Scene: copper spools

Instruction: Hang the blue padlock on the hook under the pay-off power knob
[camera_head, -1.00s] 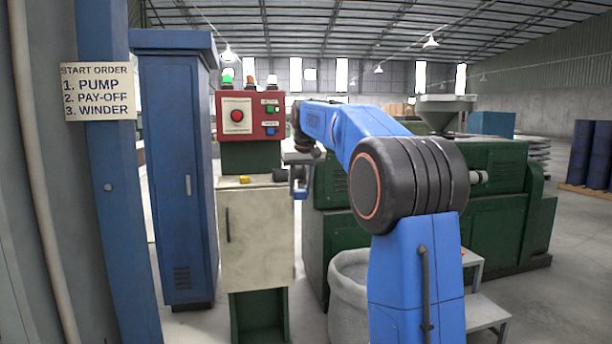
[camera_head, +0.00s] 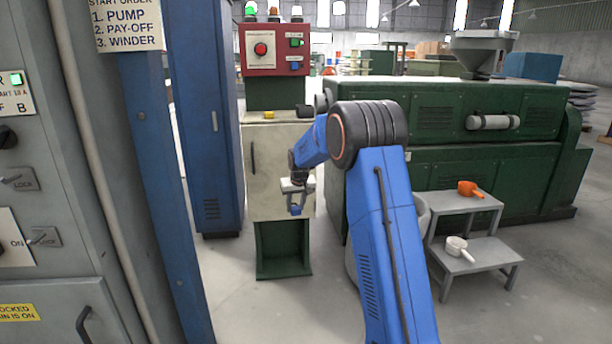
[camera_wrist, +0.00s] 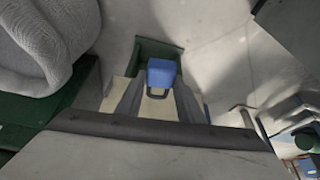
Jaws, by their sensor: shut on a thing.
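My gripper (camera_head: 297,192) points down in front of the cream cabinet in the head view. It is shut on the blue padlock (camera_head: 295,210). In the wrist view the padlock (camera_wrist: 163,72) shows its blue body beyond the fingertips, with its dark shackle between the two fingers. At the left edge of the head view a grey panel (camera_head: 55,275) carries a black knob (camera_head: 6,137), cut by the frame edge. Below it are two small plates marked LOCK, one upper (camera_head: 20,180) and one lower (camera_head: 43,237). I cannot tell which knob is the pay-off one.
A blue post (camera_head: 160,190) and a pale pipe (camera_head: 85,150) stand between the grey panel and my arm. A tall blue cabinet (camera_head: 208,120) is behind them. A grey step stand (camera_head: 465,205) is at right. The floor in front is clear.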

